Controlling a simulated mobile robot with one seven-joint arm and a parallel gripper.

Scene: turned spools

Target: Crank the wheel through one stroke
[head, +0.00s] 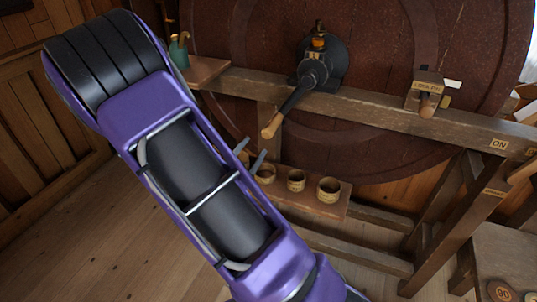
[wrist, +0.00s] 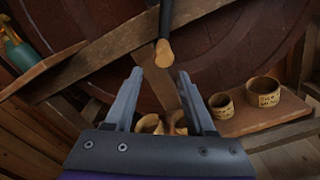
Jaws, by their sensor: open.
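The large dark red-brown wheel (head: 390,60) stands upright behind a wooden frame. At its hub a black crank arm (head: 297,95) slants down to the left and ends in a light wooden handle (head: 272,125). In the wrist view the handle (wrist: 164,53) hangs just beyond my fingertips, near the middle. My gripper (wrist: 161,76) is open, with a finger on either side and nothing between them; its fingertips also show in the head view (head: 250,154), below and left of the handle. My purple arm covers the left middle of the head view.
A low shelf (head: 330,208) holds several small labelled wooden cups (head: 296,180) beside and below my fingers. A wooden beam (head: 380,107) crosses in front of the wheel and carries a labelled lock block (head: 428,88). A teal bottle (head: 179,52) stands at upper left.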

